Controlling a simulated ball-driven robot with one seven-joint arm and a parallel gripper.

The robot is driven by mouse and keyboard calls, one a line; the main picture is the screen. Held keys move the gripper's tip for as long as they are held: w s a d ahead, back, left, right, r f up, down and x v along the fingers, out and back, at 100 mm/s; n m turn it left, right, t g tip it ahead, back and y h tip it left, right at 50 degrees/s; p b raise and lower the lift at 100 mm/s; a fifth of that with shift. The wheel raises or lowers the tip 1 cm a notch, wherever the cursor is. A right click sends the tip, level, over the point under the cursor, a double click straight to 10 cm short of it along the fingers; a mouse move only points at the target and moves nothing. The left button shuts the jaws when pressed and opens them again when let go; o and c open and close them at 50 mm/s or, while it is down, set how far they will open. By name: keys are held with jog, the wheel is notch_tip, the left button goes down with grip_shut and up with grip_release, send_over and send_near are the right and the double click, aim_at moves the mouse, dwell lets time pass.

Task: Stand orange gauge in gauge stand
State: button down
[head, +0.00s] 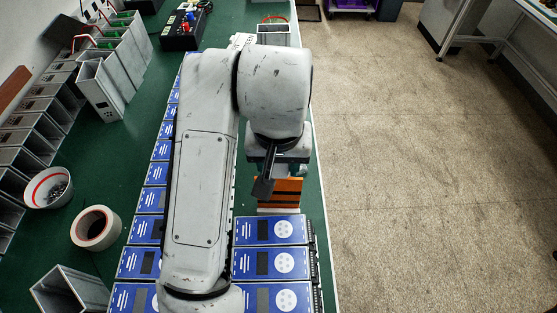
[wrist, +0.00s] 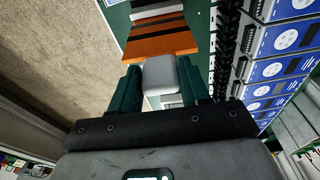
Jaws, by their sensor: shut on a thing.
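My gripper (wrist: 160,78) is shut, with its two green fingers on either side of a light grey block. The block appears to be the grip end of the orange gauge (wrist: 160,44), a plate with orange and black stripes reaching out beyond the fingertips. In the head view the orange gauge (head: 280,194) hangs under my gripper (head: 283,170), near the table's right edge, with a pale strip at its lower end. My arm hides part of it. I cannot make out the gauge stand for certain; a grey open box (head: 277,34) stands at the table's far end.
Rows of blue-faced units (head: 270,230) lie in front of the gauge and left of my arm. A tape roll (head: 96,228), a white bowl (head: 48,188) and grey housings (head: 70,292) are on the green table (head: 120,190). Bare floor (head: 430,170) lies right of the table.

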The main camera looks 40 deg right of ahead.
jog(key=shift+f+b, duration=0.4)
jog(key=shift+f, duration=0.1)
jog(key=shift+c, duration=2.3)
grip_release()
jog(key=shift+r, duration=0.1)
notch_tip(320, 180, up, 10)
jog(key=s+a+p, duration=0.1)
jog(key=shift+r, duration=0.25)
jog(key=shift+s, duration=0.1)
